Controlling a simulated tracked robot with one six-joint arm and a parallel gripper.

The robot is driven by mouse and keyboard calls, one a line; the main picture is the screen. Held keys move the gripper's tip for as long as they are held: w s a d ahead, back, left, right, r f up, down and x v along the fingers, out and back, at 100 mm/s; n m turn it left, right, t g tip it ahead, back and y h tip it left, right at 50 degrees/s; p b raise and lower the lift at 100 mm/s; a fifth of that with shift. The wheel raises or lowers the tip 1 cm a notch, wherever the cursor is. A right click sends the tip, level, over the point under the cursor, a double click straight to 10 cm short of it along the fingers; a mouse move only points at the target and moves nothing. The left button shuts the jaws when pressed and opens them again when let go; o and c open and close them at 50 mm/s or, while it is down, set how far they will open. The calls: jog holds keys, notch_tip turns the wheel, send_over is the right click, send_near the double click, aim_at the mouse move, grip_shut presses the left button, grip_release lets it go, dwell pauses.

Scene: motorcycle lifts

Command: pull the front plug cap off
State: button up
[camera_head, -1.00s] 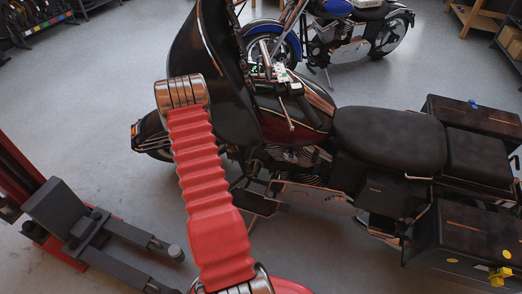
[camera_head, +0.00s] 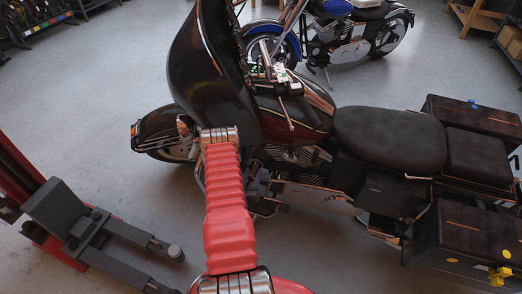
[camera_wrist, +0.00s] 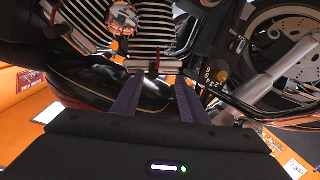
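The black and dark red motorcycle (camera_head: 300,120) stands across the head view, with its finned engine (camera_head: 298,156) near the middle. My gripper (camera_head: 276,186) is partly hidden behind my red-sleeved arm, beside the engine's lower side. In the wrist view, my gripper (camera_wrist: 157,78) has its two dark purple fingers apart, pointing at the engine fins (camera_wrist: 155,28). A small dark red piece (camera_wrist: 154,68) on a metal edge shows between the fingertips; I cannot tell whether it is the front plug cap. I see no contact with it. A chrome round part (camera_wrist: 123,19) sits above left.
A red and dark grey lift (camera_head: 75,225) stands at left with its arms on the floor. A blue motorcycle (camera_head: 330,35) is behind. Black side cases (camera_head: 465,235) are at right. A wheel (camera_wrist: 285,38) fills the wrist view's upper right.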

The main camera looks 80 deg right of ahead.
aim_at(262, 148)
notch_tip(262, 148, up, 2)
jog(key=shift+d+r+h, duration=0.15)
jog(key=shift+r+h, duration=0.05)
jog(key=shift+h, duration=0.3)
jog(key=shift+d, duration=0.1)
jog(key=d, duration=1.3)
jog(key=shift+s+d, duration=0.2)
jog(key=shift+d, duration=0.1)
jog(key=shift+c, duration=0.6)
grip_shut()
